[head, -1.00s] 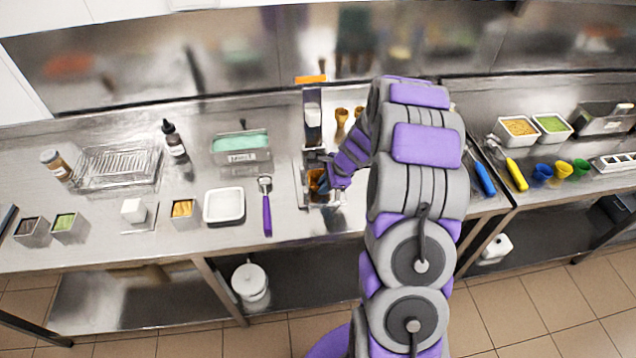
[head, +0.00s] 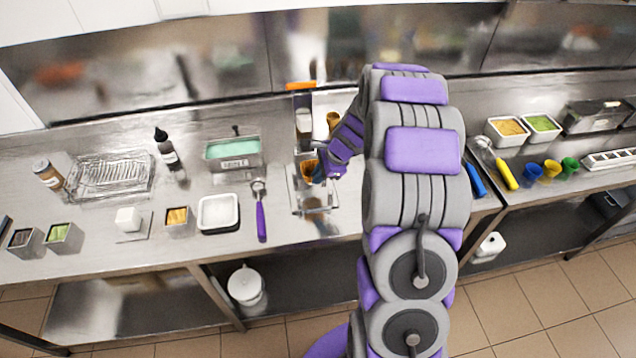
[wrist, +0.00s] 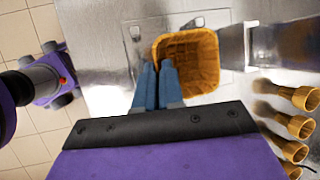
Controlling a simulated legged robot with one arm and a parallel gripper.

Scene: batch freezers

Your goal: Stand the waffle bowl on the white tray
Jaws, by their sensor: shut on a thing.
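The waffle bowl (wrist: 190,62) is golden brown with a square-looking mouth. In the wrist view my gripper (wrist: 155,66) has its two blue fingers close together on the bowl's near-left wall. In the head view the bowl (head: 308,171) shows at my gripper (head: 320,174), over the metal stand on the counter; my arm's end partly hides it. Whether the bowl is clear of the stand is hard to tell. The white tray (head: 218,229) is a small square dish on the counter, to the left of the bowl, and looks empty.
A purple-handled scoop (head: 261,217) lies between the white tray and the metal stand (head: 296,200). A steel tub of green (head: 233,152) stands behind the tray, and a small orange-filled container (head: 178,220) is left of it. Waffle cones (wrist: 300,126) stand beside the bowl.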

